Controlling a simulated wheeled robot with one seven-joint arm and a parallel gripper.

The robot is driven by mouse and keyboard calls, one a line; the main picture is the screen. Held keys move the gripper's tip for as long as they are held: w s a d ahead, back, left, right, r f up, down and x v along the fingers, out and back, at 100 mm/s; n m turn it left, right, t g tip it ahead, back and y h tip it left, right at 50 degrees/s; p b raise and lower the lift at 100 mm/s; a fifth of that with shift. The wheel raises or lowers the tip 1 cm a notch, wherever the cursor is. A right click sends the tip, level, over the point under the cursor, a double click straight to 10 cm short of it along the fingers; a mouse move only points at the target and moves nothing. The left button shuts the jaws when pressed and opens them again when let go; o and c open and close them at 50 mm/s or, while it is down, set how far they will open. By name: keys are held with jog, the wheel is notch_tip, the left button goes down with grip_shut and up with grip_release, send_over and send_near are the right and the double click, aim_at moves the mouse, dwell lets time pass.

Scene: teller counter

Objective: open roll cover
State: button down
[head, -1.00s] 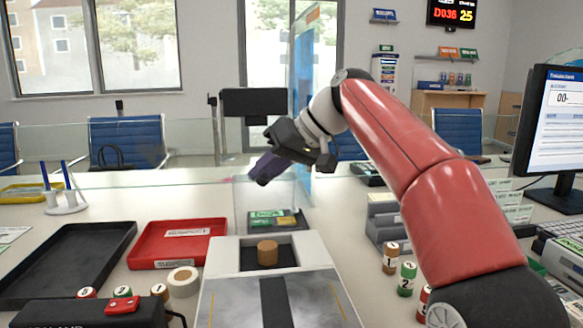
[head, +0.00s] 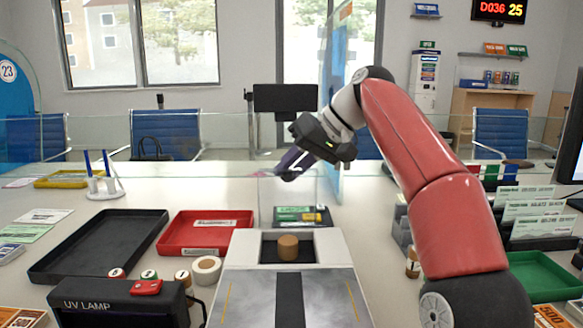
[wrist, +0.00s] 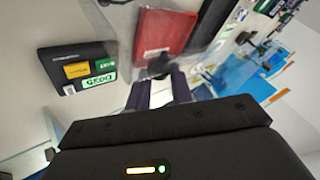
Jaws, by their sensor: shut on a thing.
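The clear roll cover (head: 268,198) stands about upright behind the recess of the white and grey device (head: 235,290) in the head view. A brown roll (head: 288,246) sits uncovered in that dark recess. My gripper (head: 287,172) is at the cover's top edge. Its purple fingers are shut. In the wrist view my gripper (wrist: 164,80) has its fingers around a small dark knob (wrist: 162,64) beside a clear panel. The exact grip is partly hidden by the fingers.
A red tray (head: 180,247) and a black tray (head: 60,270) lie left of the device. A black display stand with green and yellow labels (head: 300,217) is behind it. A clear upright divider (head: 338,110) stands close to my arm. Card racks and a green tray (head: 535,272) are at right.

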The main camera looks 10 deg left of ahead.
jog(key=c, duration=1.3)
grip_release()
jog(key=shift+w+d, duration=0.1)
jog(key=shift+d, duration=0.25)
jog(key=shift+o, duration=0.3)
jog(key=shift+a, duration=0.1)
jog(key=d+b, duration=0.1)
jog(key=d, duration=1.2)
jog(key=shift+r, duration=0.4)
jog(key=shift+a, duration=0.1)
